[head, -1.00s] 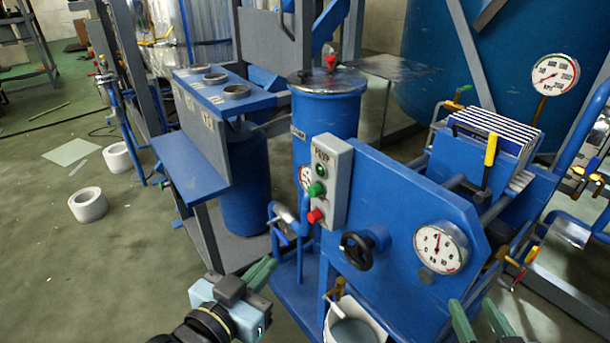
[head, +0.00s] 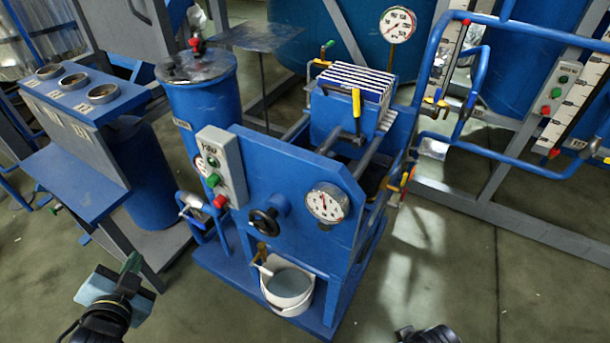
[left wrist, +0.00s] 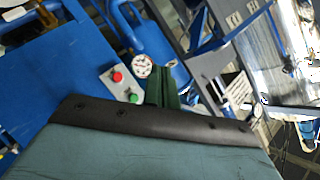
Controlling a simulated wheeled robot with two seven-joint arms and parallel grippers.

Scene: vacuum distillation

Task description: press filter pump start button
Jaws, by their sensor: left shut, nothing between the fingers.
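The filter pump's grey control box (head: 226,160) stands on the left edge of the blue filter press front plate (head: 283,180). It carries a green button (head: 213,180) above a red button (head: 220,202), with a dark green lamp higher up. My left gripper (head: 131,262) is shut and empty, low and left of the box, clearly apart from it. In the left wrist view the green fingers (left wrist: 162,92) are together, with the green button (left wrist: 133,98) and red button (left wrist: 118,77) just left of them in the picture. My right gripper's fingers are out of view.
A black handwheel (head: 265,220) and a round gauge (head: 326,203) are on the front plate. A white bucket (head: 288,284) stands below. A blue bench with several round openings (head: 75,82) is at left. Floor (head: 440,260) is open at right.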

